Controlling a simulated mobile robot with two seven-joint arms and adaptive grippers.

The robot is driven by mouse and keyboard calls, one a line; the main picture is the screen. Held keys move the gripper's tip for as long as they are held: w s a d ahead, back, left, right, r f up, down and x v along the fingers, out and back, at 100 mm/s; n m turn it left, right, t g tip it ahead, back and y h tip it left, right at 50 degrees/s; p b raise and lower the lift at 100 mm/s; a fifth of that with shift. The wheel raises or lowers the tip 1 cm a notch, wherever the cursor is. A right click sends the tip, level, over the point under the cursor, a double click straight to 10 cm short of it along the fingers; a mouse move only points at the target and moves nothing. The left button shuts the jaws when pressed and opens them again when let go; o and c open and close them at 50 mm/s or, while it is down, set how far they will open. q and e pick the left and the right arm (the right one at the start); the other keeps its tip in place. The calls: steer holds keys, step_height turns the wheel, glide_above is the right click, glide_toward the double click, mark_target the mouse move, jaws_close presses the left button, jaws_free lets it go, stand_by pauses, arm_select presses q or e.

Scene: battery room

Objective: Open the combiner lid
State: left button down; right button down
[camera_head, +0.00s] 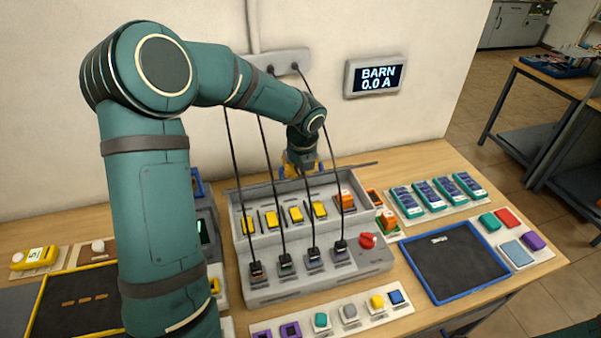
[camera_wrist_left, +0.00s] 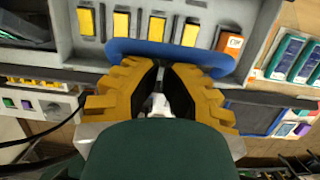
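The combiner (camera_head: 265,292) is a grey box in the head view. Its rear recess is uncovered and holds a row of yellow blocks (camera_head: 295,214) and an orange block (camera_head: 344,199). A thin dark edge (camera_head: 350,167) runs along its back; I cannot tell whether it is the lid. My left gripper (camera_head: 302,165) is over the box's back edge. In the left wrist view, a blue bar handle (camera_wrist_left: 125,47) crosses at the fingertips of the left gripper (camera_wrist_left: 162,68). The fingertips are close together, and whether they hold the bar is unclear. My right gripper is out of view.
Several cables hang from a wall socket strip (camera_head: 280,62) to the box front, beside my left arm. A red knob (camera_head: 367,240) is at the front right. Right are teal cells (camera_head: 438,192) and a blue-rimmed mat (camera_head: 455,262). A strip of coloured blocks (camera_head: 335,316) lies in front.

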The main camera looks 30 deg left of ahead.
arm_select(q)
steer(key=w+a+r+g+h, duration=0.2)
steer(key=shift+a+h+p, duration=0.25)
steer(key=shift+h+p, duration=0.05)
steer(key=shift+p, duration=0.05)
steer(key=w+a+r, duration=0.2)
steer(key=w+a, duration=0.5)
steer(key=a, duration=0.2)
steer(key=shift+w+r, duration=0.2)
steer(key=shift+w, duration=0.15)
steer(key=shift+r, duration=0.15)
step_height(320, 180, up, 7)
steer(key=shift+w+a+r, duration=0.15)
steer(key=shift+w+a, duration=0.05)
stand_by(0.4)
